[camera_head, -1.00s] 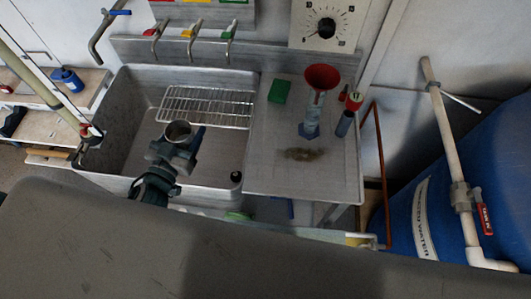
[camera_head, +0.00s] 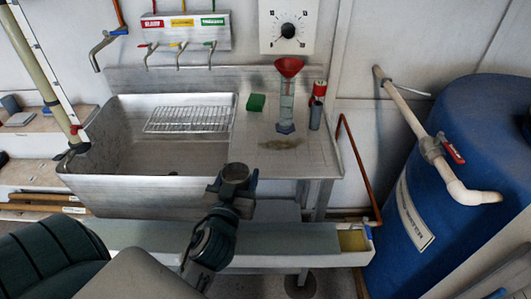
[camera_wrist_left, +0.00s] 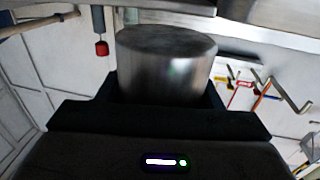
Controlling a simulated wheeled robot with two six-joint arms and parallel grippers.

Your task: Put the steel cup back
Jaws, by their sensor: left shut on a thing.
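The steel cup (camera_head: 236,174) is held in my left gripper (camera_head: 234,186), which is shut on it. The left wrist view shows the cup (camera_wrist_left: 166,65) large between the dark jaws. My right gripper is not in view.
The steel sink (camera_head: 120,185) holds a wire rack (camera_head: 190,120). The drainboard (camera_head: 310,160) carries a green sponge (camera_head: 256,102), a cylinder with a red funnel (camera_head: 288,67) and a dark bottle (camera_head: 316,115). A long trough (camera_head: 300,236) runs in front. A blue barrel (camera_head: 460,200) stands right.

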